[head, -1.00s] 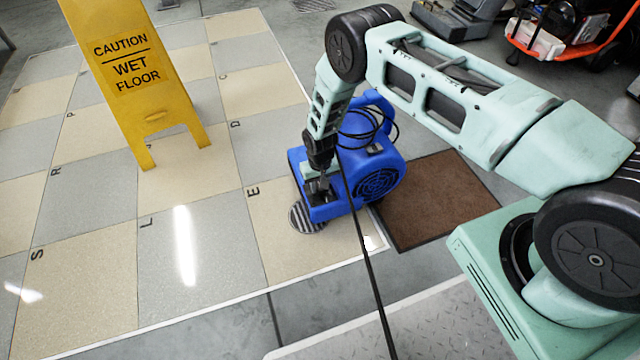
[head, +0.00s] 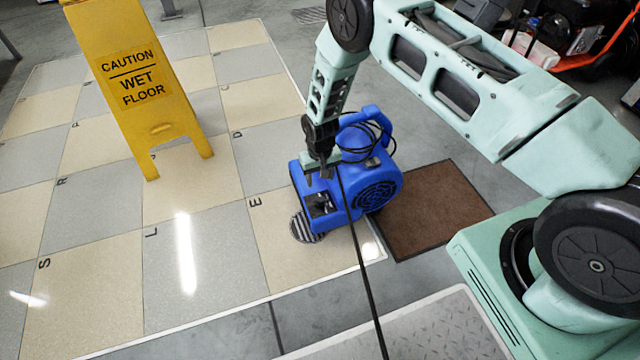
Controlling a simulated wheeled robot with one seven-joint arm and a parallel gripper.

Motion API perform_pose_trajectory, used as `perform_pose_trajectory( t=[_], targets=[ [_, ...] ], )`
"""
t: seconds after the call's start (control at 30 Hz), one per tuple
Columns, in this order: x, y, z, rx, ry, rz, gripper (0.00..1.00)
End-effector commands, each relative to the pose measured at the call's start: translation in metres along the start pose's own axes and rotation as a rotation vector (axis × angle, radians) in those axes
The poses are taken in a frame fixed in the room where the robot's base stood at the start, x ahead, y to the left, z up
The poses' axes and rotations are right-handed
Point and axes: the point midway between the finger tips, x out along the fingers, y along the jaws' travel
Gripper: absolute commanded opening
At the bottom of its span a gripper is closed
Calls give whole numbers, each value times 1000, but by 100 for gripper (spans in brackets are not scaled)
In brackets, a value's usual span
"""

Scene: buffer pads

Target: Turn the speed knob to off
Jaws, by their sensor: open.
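The blue air mover (head: 374,193) stands on the tiled floor, with a black cord coiled about its top handle and a round grille on its right side. My gripper (head: 317,182) points down at the upper left part of the blower, just above its dark front opening (head: 320,204). Its fingers look apart, and nothing shows between them. The speed knob cannot be made out; the gripper or the blower's body may hide it. Whether the fingers touch the blower cannot be told.
A yellow wet-floor sign (head: 135,85) stands at the left. A brown mat (head: 432,212) lies right of the blower, and a round striped floor drain (head: 303,228) lies at its front left. A black cable (head: 361,270) runs forward from the blower. Tiles to the left are mostly clear.

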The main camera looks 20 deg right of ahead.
Motion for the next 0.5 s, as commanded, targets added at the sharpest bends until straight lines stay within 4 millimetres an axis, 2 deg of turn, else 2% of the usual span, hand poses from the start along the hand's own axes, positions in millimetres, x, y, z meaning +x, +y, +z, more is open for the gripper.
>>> perform_pose_trajectory(
  t=[0.03, 0.2, 0.33, 0.5],
  targets=[
    [-18, 0, -1, 0, 2, 0, 52],
    [-49, 0, 0, -1, 2, 0, 52],
    [-64, 0, 0, -1, 2, 0, 52],
    [-71, 0, 0, -1, 0, 0, 52]
  ],
)
